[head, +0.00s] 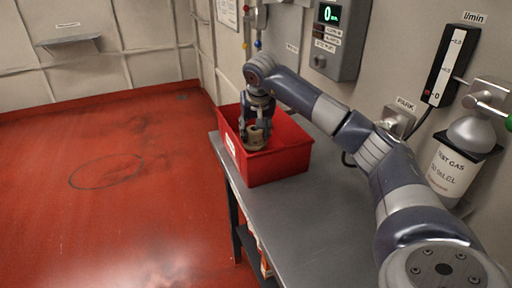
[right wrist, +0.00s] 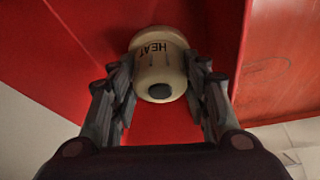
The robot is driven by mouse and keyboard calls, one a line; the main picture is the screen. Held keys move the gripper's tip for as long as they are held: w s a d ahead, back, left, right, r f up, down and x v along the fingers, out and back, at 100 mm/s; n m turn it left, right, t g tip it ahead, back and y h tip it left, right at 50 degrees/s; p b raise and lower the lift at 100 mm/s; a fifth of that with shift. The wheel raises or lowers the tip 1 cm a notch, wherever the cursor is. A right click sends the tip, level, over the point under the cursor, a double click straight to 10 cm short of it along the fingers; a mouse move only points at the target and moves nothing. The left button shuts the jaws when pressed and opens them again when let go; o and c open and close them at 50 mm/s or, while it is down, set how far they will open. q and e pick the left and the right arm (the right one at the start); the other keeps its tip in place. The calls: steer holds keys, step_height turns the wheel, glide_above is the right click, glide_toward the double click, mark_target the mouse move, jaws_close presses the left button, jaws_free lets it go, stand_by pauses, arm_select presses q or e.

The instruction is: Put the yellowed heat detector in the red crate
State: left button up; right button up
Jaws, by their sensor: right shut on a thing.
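The yellowed heat detector (right wrist: 160,65) is cream-coloured, with "HEAT" printed on it and a dark round end, in the right wrist view. It also shows in the head view (head: 256,139), small, at the red crate. My right gripper (head: 257,130) is shut on the detector, with a finger on each side of it in the right wrist view (right wrist: 160,88). The red crate (head: 277,167) stands on the grey bench. Gripper and detector are within the crate's opening; whether the detector touches the crate floor cannot be told. My left gripper is not in view.
The grey bench (head: 300,212) runs along the wall, with bare top in front of the crate. A test gas bottle (head: 457,165) and a flow gauge (head: 451,65) are on the right wall. A display box (head: 341,40) hangs behind the crate. Red floor lies open at left.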

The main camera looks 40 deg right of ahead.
mark_target(255, 143)
steer(key=shift+d+f, duration=0.1)
steer(key=shift+f, duration=0.7)
steer(key=shift+w+f, duration=0.1)
steer(key=shift+f, duration=1.7)
steer(key=shift+f, duration=0.15)
steer(key=o, duration=0.8)
steer(key=shift+o, duration=0.2)
steer(key=shift+r, duration=0.45)
steer(key=v, duration=1.1)
steer(key=shift+r, duration=0.2)
